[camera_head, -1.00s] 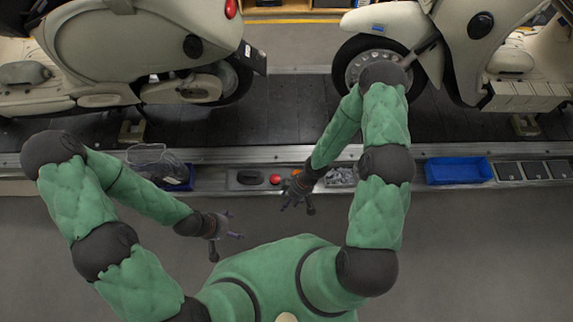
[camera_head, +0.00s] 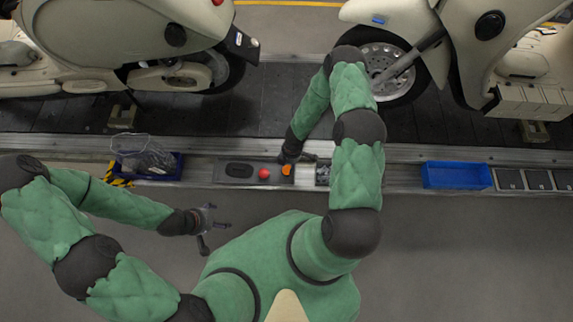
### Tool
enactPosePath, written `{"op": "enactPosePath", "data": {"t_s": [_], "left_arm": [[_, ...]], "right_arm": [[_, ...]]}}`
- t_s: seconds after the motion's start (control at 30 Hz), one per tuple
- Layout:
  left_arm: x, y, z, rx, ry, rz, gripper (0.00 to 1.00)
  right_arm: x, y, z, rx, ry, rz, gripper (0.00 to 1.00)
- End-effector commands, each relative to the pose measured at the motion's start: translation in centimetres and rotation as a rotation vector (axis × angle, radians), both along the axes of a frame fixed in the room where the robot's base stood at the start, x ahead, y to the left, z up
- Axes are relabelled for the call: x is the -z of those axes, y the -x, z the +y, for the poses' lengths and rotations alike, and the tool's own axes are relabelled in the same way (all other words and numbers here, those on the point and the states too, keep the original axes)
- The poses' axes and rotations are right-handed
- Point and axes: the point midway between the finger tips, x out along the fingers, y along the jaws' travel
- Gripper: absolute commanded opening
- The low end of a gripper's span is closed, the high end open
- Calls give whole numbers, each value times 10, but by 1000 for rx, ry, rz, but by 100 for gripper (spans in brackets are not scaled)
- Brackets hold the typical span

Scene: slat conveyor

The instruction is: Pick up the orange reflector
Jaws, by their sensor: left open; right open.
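The orange reflector (camera_head: 286,170) lies in the grey tray (camera_head: 253,181) on the ledge along the conveyor, to the right of a red round part (camera_head: 264,173). My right gripper (camera_head: 290,158) is right at the reflector, just above it in the picture; its fingers are mostly hidden by the wrist, and I cannot tell whether they touch the reflector. My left gripper (camera_head: 217,228) is open and empty over the floor in front of the ledge, away from the tray.
A dark oval part (camera_head: 239,170) lies in the tray's left part. A blue bin (camera_head: 179,166) with a clear bag stands left, an empty-looking blue bin (camera_head: 455,175) right. Small metal parts (camera_head: 323,173) sit beside the tray. Two cream scooters (camera_head: 110,50) stand on the conveyor (camera_head: 290,110).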

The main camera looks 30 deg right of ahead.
Motion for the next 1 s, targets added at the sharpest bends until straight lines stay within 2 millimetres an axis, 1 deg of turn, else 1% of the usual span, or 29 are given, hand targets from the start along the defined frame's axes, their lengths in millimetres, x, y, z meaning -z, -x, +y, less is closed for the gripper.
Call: {"op": "enactPosePath", "data": {"t_s": [0.03, 0.17, 0.23, 0.4, 0.5, 0.63, 0.87, 0.9, 0.97, 1.0], "left_arm": [[3, 0, 0, 0, 0, 0, 81], [5, 0, 0, 0, 0, 0, 81], [8, 0, 0, 0, 0, 0, 81], [23, 0, 0, 0, 0, 0, 81], [27, 0, 0, 0, 0, 0, 81], [29, 0, 0, 0, 0, 0, 81], [28, 0, 0, 0, 0, 0, 81], [28, 0, 0, 0, 0, 0, 81], [28, 0, 0, 0, 0, 0, 81], [28, 0, 0, 0, 0, 0, 81]], "right_arm": [[6, 0, 1, -1, 0, 0, 57], [11, 0, 1, 0, 0, 0, 57], [18, 0, 1, 1, 0, 0, 57], [44, 2, 3, 0, -1, 2, 57], [55, 2, 4, 0, -1, 1, 57], [61, 1, 5, 0, -1, 0, 57], [60, 1, 5, 1, -1, 0, 57], [60, 1, 5, 1, -1, 0, 46], [60, 1, 5, 1, -1, 0, 29], [60, 1, 5, 1, -1, 0, 29]]}}
